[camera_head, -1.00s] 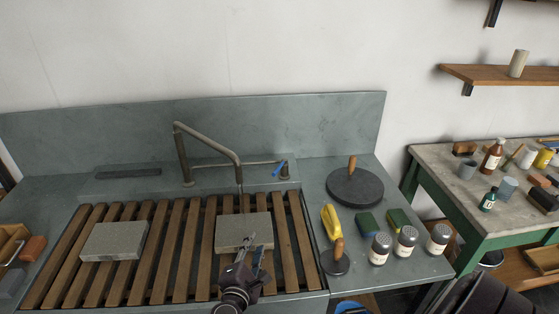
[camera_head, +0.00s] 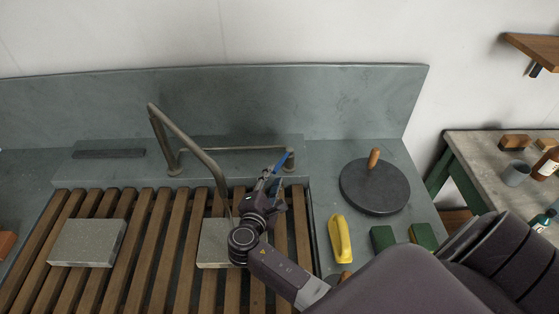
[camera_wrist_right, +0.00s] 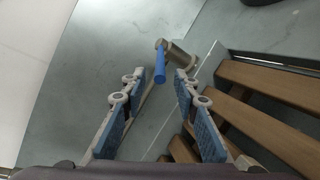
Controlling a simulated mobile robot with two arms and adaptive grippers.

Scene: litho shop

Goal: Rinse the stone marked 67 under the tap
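A grey stone slab (camera_head: 213,245) lies on the slatted rack under the tap (camera_head: 188,136), partly hidden by my right arm. A second grey slab (camera_head: 87,243) lies on the rack to the left. No number is readable on either. The tap's blue lever (camera_head: 284,160) sits at the right end of its pipe. My right gripper (camera_head: 271,180) is at the lever. In the right wrist view the gripper (camera_wrist_right: 160,84) is open, with the blue lever (camera_wrist_right: 160,66) between and just ahead of its fingertips, apart from both. No water stream is clearly visible. My left gripper is out of view.
The wooden slats (camera_head: 152,255) fill the sink. On the right ledge are a dark round disc with a wooden knob (camera_head: 375,187), a yellow-handled tool (camera_head: 340,238) and green blocks (camera_head: 383,238). A workbench with bottles (camera_head: 490,150) stands far right.

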